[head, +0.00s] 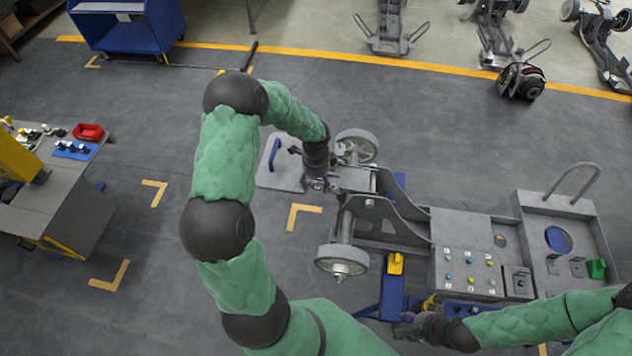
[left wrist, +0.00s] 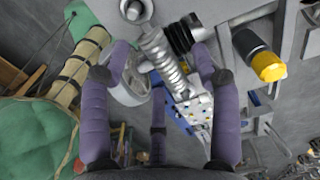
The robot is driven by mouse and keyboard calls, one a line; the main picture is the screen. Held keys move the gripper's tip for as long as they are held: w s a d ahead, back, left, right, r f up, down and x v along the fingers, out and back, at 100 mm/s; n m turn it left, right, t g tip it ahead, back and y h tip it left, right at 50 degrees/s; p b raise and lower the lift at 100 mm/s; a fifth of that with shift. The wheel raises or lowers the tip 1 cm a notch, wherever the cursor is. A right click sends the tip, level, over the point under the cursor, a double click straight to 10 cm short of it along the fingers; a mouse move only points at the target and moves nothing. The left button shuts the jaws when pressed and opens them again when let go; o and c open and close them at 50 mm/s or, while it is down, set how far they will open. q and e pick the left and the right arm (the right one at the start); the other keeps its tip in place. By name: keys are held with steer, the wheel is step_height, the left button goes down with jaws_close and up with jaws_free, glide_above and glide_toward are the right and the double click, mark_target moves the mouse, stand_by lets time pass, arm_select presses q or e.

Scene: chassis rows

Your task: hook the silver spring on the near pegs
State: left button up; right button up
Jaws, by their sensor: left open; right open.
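The silver spring (left wrist: 163,58) shows in the left wrist view as a bright coil lying between the spread purple fingers of my left gripper. The gripper (head: 318,180) is open, at the wheeled end of the grey chassis (head: 462,225). I cannot tell whether the fingers touch the coil. A black coil (left wrist: 184,34) sits just beside the silver one. A round metal end (left wrist: 132,10) shows near the coil's top; I cannot tell whether it is a near peg. In the head view my arm hides the spring. My right gripper (head: 428,318) is open near the chassis's front edge.
A wheel (head: 342,262) and another wheel (head: 357,146) flank my left gripper. A yellow-and-black cap (left wrist: 262,60) is right of the fingers in the wrist view. A yellow block (head: 396,263) is on a blue support (head: 391,297). A workbench (head: 60,190) stands left, with open floor between.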

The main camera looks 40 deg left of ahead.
arm_select(q)
step_height(320, 180, up, 12)
steer(key=shift+f, duration=0.25)
stand_by(0.6)
